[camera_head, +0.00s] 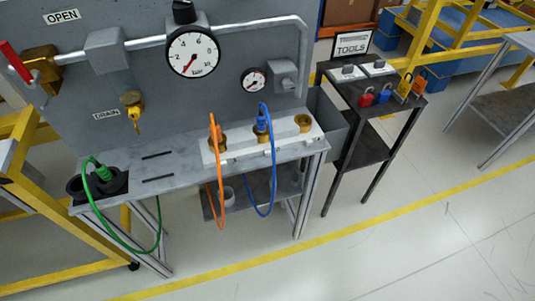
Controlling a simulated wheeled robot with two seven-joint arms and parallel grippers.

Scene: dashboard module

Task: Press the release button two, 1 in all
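A white connector block (240,151) sits on the right part of the grey bench. It has three brass sockets in a row. An orange plug (215,132) is at the left socket, and a blue plug (261,120) is at the middle socket (263,136). The right socket (303,122) is empty. Small light tabs show along the block's front edge; they are too small to tell which is release button two or whether it is pressed. Neither of my grippers is in view.
A green plug (103,172) stands in a black holder at the bench's left end. Orange (221,200) and blue (273,190) cables hang over the front edge. A gauge panel (230,80) rises behind. A dark tool stand (365,102) with padlocks is at right; floor in front is clear.

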